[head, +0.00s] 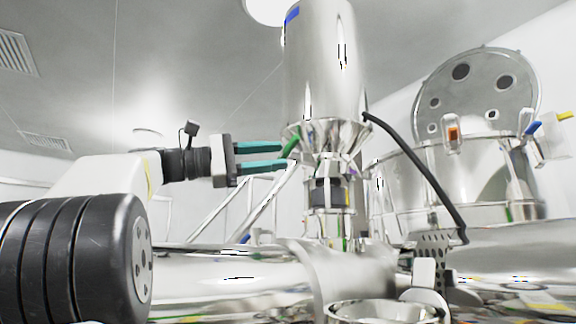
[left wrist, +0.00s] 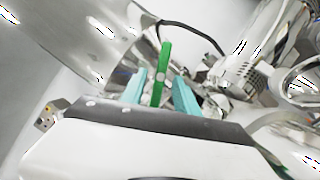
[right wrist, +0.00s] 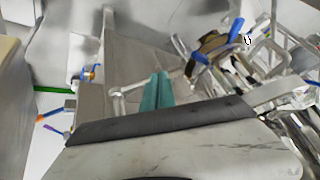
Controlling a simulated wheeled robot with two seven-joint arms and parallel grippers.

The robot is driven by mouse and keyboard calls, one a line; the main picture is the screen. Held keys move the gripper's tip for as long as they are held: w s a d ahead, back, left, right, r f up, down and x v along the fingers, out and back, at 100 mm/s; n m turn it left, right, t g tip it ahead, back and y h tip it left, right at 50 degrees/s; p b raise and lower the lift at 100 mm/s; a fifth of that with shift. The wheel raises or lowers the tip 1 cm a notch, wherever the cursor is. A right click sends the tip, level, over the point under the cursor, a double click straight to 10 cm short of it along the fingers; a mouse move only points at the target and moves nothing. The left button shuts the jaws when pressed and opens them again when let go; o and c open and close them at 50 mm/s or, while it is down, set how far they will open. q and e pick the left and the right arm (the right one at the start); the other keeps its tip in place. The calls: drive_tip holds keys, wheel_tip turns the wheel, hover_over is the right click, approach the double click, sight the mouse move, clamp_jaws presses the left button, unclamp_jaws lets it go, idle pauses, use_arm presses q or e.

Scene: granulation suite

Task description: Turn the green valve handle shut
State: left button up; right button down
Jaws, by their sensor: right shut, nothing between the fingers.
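The green valve handle (head: 291,147) sits at the cone below the tall steel cylinder in the head view, tilted up to the right. In the left wrist view the green handle (left wrist: 162,70) rises between my two teal fingers. My left gripper (head: 281,156) is open, coming in from the left, with its fingertips at the handle. In the left wrist view the left gripper (left wrist: 162,90) shows a gap between its fingers and the handle; contact cannot be told. My right gripper (right wrist: 157,90) is shut and empty in the right wrist view, away from the green handle.
The steel cylinder (head: 325,70) stands above the valve. A black hose (head: 425,175) curves down on its right. A large steel vessel with a round open lid (head: 480,90) stands at the right. Blue-handled fittings (right wrist: 236,32) lie beyond my right gripper.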

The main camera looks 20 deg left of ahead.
use_arm(q)
drive_tip(key=v, duration=0.7)
drive_tip(key=shift+s+a, duration=0.2)
drive_tip(key=shift+a, duration=0.15)
drive_tip(key=shift+f, duration=0.15)
